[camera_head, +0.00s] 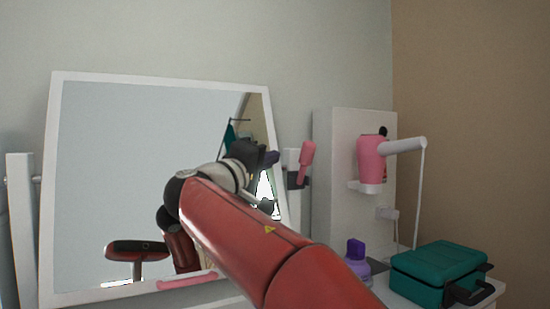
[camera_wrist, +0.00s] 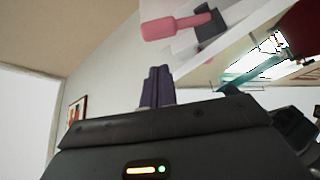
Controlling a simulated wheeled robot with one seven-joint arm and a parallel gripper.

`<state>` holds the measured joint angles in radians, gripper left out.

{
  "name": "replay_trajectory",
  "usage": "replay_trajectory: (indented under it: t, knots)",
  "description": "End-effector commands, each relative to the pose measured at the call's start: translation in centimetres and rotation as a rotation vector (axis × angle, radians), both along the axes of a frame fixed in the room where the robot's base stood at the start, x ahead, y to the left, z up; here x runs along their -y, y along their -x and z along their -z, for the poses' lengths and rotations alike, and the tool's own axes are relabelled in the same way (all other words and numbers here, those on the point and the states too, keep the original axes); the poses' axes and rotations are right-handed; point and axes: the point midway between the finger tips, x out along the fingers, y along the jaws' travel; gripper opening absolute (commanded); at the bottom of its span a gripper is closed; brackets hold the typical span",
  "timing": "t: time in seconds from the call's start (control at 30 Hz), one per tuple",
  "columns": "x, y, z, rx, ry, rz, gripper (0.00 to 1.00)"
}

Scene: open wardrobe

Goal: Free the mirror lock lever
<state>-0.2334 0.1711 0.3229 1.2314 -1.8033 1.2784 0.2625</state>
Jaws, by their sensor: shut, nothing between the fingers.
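The pink mirror lock lever (camera_head: 307,162) sits at the right side of the white-framed mirror (camera_head: 130,150), on a dark bracket (camera_head: 294,180) at the right post. It stands nearly upright with its wide end up. In the wrist view the lever (camera_wrist: 172,26) shows at the top, lying sideways from its dark clamp (camera_wrist: 211,22). My gripper (camera_head: 271,158) is in front of the mirror's right edge, a little left of the lever. Its dark purple fingers (camera_wrist: 156,87) are shut and empty, apart from the lever. My arm covers the mirror's lower right part.
A white panel at right holds a pink hair dryer (camera_head: 371,160) with a white arm (camera_head: 402,146). A purple bottle (camera_head: 356,262) and a teal case (camera_head: 440,272) stand at lower right.

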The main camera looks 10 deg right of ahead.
Motion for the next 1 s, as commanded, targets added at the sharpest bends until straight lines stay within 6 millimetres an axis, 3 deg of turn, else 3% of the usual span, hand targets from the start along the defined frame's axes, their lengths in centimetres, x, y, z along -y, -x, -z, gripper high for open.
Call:
replay_trajectory:
  t: [0.5, 1.0]
  knots:
    - [5.8, -5.8, -1.9, -0.003, -0.001, 0.002, 0.0]
    - [6.4, -6.5, -2.0, -0.003, 0.0, 0.001, 0.0]
